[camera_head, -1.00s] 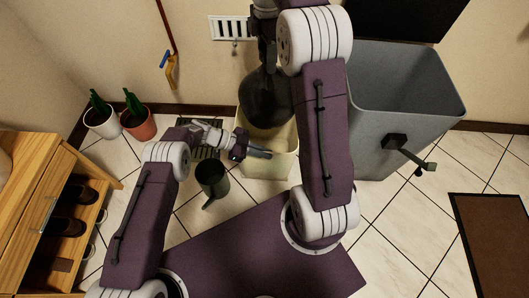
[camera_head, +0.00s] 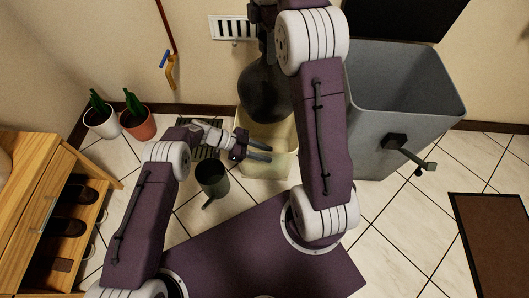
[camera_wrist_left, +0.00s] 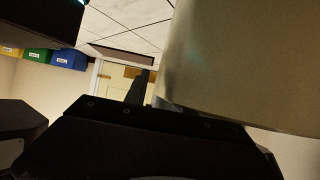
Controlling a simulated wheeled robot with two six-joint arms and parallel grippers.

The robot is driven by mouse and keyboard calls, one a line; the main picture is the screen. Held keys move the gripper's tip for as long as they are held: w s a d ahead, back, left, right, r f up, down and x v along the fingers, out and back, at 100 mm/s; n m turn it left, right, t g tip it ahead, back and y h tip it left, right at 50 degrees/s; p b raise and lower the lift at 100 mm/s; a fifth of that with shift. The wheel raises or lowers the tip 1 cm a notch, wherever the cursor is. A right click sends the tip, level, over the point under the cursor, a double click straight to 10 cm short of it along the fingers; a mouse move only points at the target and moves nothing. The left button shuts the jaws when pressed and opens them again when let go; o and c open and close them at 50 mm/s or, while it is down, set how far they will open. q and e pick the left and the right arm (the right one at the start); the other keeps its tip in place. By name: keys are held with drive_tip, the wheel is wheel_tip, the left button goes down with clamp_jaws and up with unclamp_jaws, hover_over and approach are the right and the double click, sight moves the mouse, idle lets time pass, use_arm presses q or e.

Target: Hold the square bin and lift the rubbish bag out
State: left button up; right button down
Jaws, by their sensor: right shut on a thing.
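The square bin (camera_head: 270,164) is cream and stands on the tiled floor near the back wall. The dark rubbish bag (camera_head: 267,92) hangs over its opening; its underside appears raised above the bin's inside, though full clearance is hard to judge. My right gripper (camera_head: 264,28) is shut on the bag's neck at the top, partly hidden by my right arm. My left gripper (camera_head: 262,152) is open at the bin's left front side, with its two fingers spread. In the left wrist view a pale bin wall (camera_wrist_left: 240,60) fills the right side, close to the gripper.
A large grey bin (camera_head: 405,105) with a raised dark lid and a pedal stands at right. A dark watering can (camera_head: 212,178) is left of the square bin. Two potted plants (camera_head: 138,122) and a wooden shoe cabinet (camera_head: 35,200) are at left. A brown mat (camera_head: 495,240) lies at right.

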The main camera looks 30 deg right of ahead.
use_arm(q)
drive_tip(key=v, duration=1.2)
